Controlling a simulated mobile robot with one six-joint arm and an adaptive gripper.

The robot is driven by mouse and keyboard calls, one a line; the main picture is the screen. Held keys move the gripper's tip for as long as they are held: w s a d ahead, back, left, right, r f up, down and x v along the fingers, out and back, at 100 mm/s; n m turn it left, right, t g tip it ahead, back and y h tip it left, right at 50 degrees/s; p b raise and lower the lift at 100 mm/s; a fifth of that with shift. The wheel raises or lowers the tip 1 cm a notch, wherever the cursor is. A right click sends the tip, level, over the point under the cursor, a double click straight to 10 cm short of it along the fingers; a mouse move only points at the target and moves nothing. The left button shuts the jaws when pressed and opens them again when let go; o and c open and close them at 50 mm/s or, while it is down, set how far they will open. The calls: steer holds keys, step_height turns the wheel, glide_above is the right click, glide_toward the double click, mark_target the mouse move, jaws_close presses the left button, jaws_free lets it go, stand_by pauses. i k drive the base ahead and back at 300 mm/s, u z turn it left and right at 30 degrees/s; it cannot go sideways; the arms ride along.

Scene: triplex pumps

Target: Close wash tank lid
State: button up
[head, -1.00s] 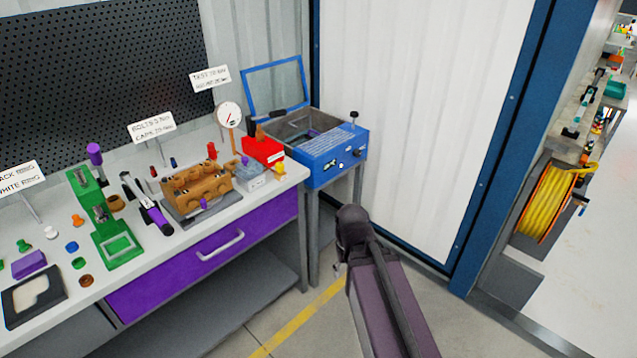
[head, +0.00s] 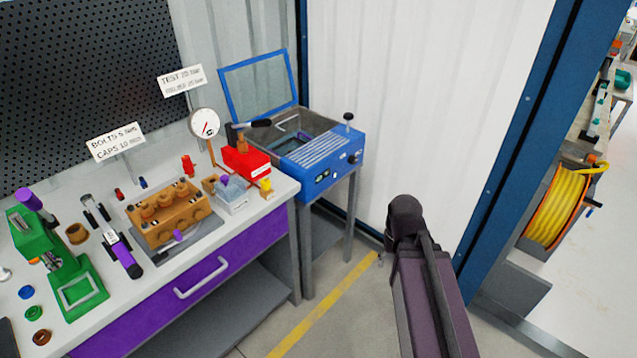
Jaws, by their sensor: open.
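The wash tank (head: 322,163) is a blue box on grey legs at the right end of the bench in the head view. Its lid (head: 291,92), a blue frame with a see-through middle, stands open, tilted up at the back of the tank. The grey basin shows below it, with a dark-handled item across its left edge. My arm, dark purple, rises from the bottom right in front of the white wall, apart from the tank. My gripper cannot be made out in this view.
The workbench (head: 283,207) left of the tank carries a red box (head: 246,161), a gauge (head: 204,124), a brown pump block (head: 168,212) and a green press (head: 62,262). Floor with a yellow line (head: 322,306) is free before the tank. A yellow hose reel (head: 552,207) is at right.

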mark_target(222, 70)
steer(key=z, duration=0.05)
steer(key=i, duration=1.4)
steer(key=u, duration=0.7)
steer(key=k, duration=1.3)
steer(key=u, duration=0.2)
steer(key=i, duration=0.6)
